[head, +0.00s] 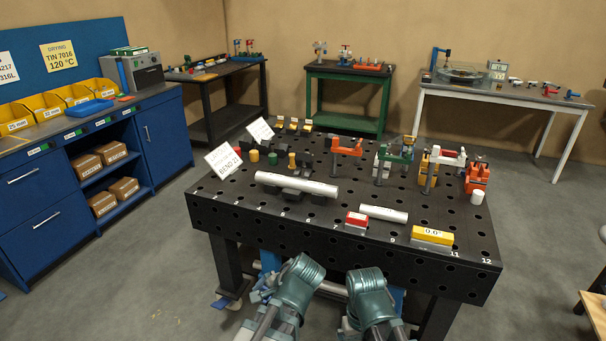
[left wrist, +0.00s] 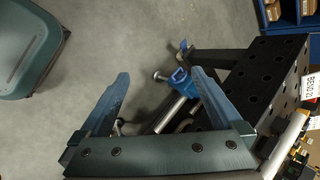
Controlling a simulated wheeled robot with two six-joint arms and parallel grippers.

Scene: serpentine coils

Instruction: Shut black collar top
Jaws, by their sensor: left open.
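Black collar-like supports (head: 318,199) hold a white tube (head: 290,184) from below, near the front left of the black perforated table. I cannot tell from here whether a collar top is open or shut. Another dark block (head: 303,161) sits farther back, beside small yellow cylinders. In the head view my two arms are at the table's front edge, and neither set of fingertips can be made out.
The black table (head: 240,203) also bears a red block (head: 357,219), a shorter white tube (head: 384,213), a yellow level (head: 432,236) and several coloured clamps (head: 347,147). Two white signs (head: 223,160) stand at the left. The table's front edge lies just beyond my arms.

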